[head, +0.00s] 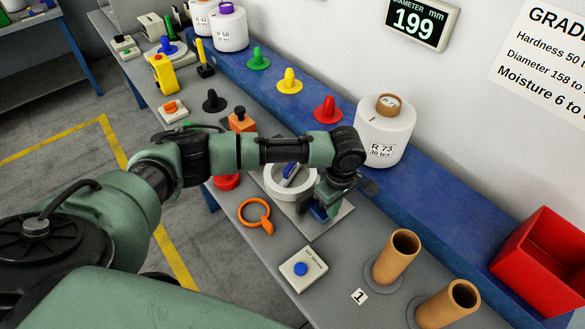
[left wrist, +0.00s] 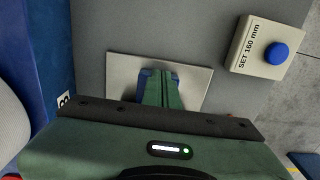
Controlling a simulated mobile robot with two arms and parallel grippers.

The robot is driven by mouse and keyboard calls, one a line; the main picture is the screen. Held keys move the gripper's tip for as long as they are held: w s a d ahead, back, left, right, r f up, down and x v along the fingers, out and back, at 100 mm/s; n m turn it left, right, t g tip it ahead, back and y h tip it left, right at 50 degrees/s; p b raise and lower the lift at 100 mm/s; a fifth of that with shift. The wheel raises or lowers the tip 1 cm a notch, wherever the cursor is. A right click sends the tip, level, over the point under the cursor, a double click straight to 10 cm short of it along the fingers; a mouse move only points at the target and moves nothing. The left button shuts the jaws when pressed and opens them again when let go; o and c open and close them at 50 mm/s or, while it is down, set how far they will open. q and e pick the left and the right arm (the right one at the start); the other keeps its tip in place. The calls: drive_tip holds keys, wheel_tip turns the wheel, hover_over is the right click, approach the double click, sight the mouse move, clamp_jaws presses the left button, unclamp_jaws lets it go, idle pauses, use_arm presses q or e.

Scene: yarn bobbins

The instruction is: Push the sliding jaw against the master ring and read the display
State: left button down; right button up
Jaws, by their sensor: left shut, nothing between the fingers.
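The display (head: 414,22) on the wall reads 199, under the words DIAMETER mm. A white ring (head: 272,186), which looks like the master ring, lies on a pale plate (head: 330,222); a blue and grey piece shows in its opening. My left gripper (head: 320,212) points down at the plate, just right of the ring, with its fingers shut and empty. A blue block, which looks like the sliding jaw (left wrist: 144,84), shows close behind the fingers in the left wrist view. My gripper hides much of it, and I cannot tell whether it touches the ring. My right gripper is out of view.
A box with a blue button (head: 301,269), marked SET 160 mm, and an orange ring with a tab (head: 254,214) lie near the plate. Cardboard tubes (head: 397,257) stand in front. A white bobbin (head: 384,130) and a red bin (head: 546,262) stand on the blue ledge.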

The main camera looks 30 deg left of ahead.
use_arm(q)
drive_tip(key=shift+w+a+p, duration=0.15)
drive_tip(key=shift+w+a, duration=0.15)
drive_tip(key=shift+a, duration=0.45)
drive_tip(key=shift+w+a+p, duration=0.2)
drive_tip(key=shift+w+a, duration=0.1)
drive_tip(key=shift+a, duration=0.4)
drive_tip(key=shift+w+a+p, duration=0.15)
drive_tip(key=shift+w+a, duration=0.15)
drive_tip(key=shift+a, duration=0.45)
drive_tip(key=shift+w+a+r+p, duration=0.1)
drive_tip(key=shift+w+a+p, duration=0.05)
drive_tip(key=shift+p, duration=0.45)
idle(0.4)
